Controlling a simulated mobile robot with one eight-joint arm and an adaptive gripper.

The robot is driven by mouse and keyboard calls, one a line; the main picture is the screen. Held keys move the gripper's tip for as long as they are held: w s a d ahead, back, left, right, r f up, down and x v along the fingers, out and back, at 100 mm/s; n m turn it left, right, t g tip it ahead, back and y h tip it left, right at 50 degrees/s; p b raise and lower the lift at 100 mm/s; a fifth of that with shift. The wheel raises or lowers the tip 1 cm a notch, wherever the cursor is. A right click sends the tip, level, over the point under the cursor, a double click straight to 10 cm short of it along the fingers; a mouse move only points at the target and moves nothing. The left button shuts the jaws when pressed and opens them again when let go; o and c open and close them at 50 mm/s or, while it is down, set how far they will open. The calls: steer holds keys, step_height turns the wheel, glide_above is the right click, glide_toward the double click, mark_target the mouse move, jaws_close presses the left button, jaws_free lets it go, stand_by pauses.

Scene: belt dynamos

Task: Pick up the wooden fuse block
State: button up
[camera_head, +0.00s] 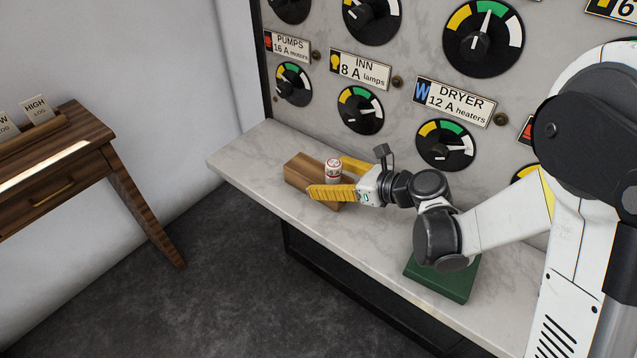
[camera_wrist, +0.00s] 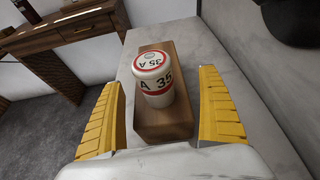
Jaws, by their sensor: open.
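The wooden fuse block (camera_head: 301,172) lies on the marble shelf at its left part. A white fuse (camera_head: 333,170) with red bands stands upright on the block; in the wrist view the fuse (camera_wrist: 154,77) reads 35 A. My gripper (camera_head: 332,176) is open, with one yellow finger on each side of the block's near end. In the wrist view the block (camera_wrist: 165,122) runs lengthwise between the fingers, with a gap visible on both sides. No finger visibly touches the block there. The block's near end is partly hidden by the gripper.
The marble shelf (camera_head: 245,155) runs along a panel of dials (camera_head: 361,110) close behind the block. A green box (camera_head: 442,277) sits on the shelf below my arm. A wooden desk (camera_head: 55,170) with label cards stands at the left, across open floor.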

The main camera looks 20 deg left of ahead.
mark_target(318, 172)
steer(key=b+x, duration=0.1)
steer(key=x, duration=0.2)
steer(key=shift+a+f, duration=0.15)
steer(key=shift+a, duration=0.1)
steer(key=c, duration=1.5)
